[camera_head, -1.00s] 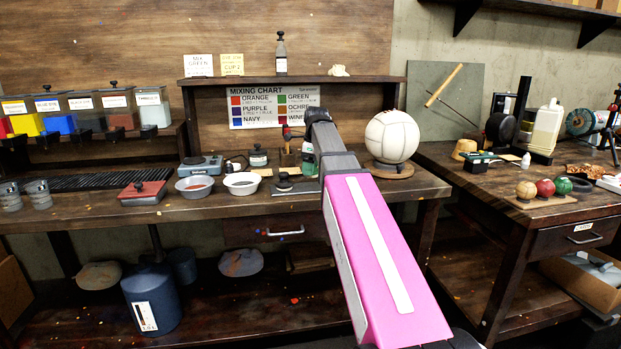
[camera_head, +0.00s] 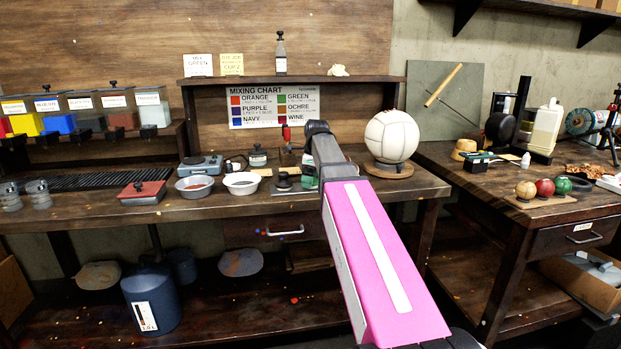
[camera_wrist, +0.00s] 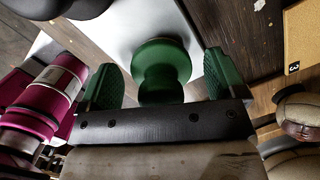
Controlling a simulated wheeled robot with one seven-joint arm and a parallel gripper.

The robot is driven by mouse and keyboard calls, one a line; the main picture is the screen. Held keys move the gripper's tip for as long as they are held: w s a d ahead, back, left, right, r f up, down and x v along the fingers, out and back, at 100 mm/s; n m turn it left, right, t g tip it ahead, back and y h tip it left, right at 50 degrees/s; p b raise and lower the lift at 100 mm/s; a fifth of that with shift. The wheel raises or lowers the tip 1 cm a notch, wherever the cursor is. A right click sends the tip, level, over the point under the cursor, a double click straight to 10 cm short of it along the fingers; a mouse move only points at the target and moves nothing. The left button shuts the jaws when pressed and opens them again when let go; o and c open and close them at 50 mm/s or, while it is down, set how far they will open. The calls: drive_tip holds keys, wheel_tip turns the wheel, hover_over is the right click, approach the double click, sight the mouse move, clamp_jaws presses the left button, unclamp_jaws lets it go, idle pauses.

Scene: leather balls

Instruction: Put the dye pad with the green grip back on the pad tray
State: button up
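The green grip (camera_wrist: 162,62) of the dye pad shows in the wrist view as a round knob with a wide rim. My gripper (camera_wrist: 160,82) is open, with one green-lined finger on each side of the grip and a visible gap on both sides. A pale grey flat surface (camera_wrist: 125,25) lies beyond the grip; I cannot tell whether it is the pad tray. In the head view my arm largely hides the gripper. A dark knobbed object (camera_head: 284,181) stands on the bench just left of it.
A white ball (camera_head: 391,136) on a wooden stand is close to the right of my arm. A tan board marked 3 (camera_wrist: 302,38) shows in the wrist view.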

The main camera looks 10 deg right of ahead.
drive_tip(key=shift+r, duration=0.1)
drive_tip(key=r, duration=0.4)
drive_tip(key=d+r, duration=0.1)
drive_tip(key=r, duration=0.7)
drive_tip(key=shift+s+d, duration=0.15)
drive_tip(key=shift+s, duration=0.25)
